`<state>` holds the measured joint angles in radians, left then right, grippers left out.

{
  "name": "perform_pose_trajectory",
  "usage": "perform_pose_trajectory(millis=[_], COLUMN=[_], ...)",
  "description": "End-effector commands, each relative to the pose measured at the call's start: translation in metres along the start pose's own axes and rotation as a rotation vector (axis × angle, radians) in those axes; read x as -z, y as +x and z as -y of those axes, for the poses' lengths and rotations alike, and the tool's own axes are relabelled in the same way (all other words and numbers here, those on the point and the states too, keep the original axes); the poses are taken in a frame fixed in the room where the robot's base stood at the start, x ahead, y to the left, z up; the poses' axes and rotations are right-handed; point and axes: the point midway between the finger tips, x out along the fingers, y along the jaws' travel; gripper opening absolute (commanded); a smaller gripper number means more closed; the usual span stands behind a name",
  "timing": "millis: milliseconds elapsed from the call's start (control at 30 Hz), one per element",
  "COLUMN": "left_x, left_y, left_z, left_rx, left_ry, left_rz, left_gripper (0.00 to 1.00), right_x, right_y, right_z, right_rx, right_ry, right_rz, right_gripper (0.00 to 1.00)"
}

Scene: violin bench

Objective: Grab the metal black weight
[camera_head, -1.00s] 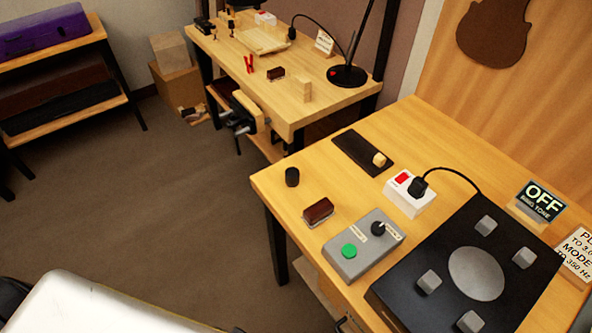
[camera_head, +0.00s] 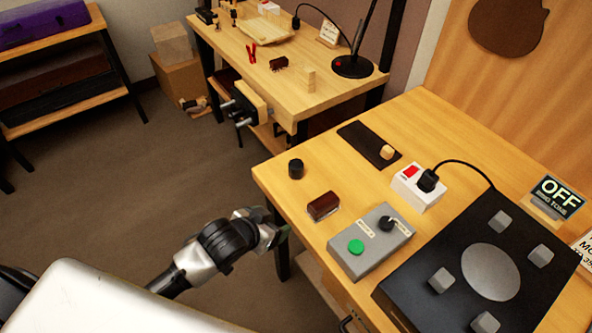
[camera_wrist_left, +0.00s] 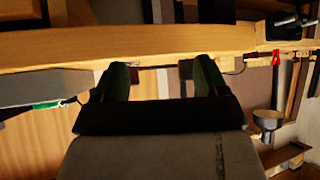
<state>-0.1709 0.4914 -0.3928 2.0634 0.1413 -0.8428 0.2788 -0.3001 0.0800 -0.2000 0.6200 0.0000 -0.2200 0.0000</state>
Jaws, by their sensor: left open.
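The black metal weight (camera_head: 296,169) is a short dark cylinder. It stands upright near the left corner of the near wooden table (camera_head: 345,275), with clear wood around it. My left gripper (camera_head: 276,236) is low beside the table's left edge, in front of and below the weight, and apart from it. In the left wrist view its two green-tipped fingers (camera_wrist_left: 162,80) are spread with nothing held between them. The table edge runs across that view beyond the fingers. I cannot make out the weight for sure there. My right gripper is not in view.
A dark red-brown block (camera_head: 323,206) lies close to the weight. A grey box with a green button (camera_head: 370,243), a white switch box (camera_head: 417,190), a dark strip (camera_head: 366,143) and a black plate device (camera_head: 440,255) fill the table's right side. Another bench (camera_head: 330,103) stands behind.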

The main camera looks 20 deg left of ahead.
Motion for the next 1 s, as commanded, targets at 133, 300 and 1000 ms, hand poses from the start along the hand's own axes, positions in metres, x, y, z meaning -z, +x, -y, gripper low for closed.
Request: perform_pose_trajectory(millis=[133,300,1000], left_x=[0.040,0.068,0.100], left_y=[0.015,0.023,0.088], left_z=[0.022,0.049,0.053], left_rx=[-0.049,-0.099,-0.118], left_ry=[0.040,0.051,0.047], left_rz=[-0.155,-0.273,-0.310], left_gripper=[0.74,0.74,0.74], right_x=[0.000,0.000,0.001], right_y=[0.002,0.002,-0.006], right_z=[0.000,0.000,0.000], right_rx=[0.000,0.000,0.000], right_ry=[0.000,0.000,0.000], right_rz=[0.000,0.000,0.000], right_gripper=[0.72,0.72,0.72])
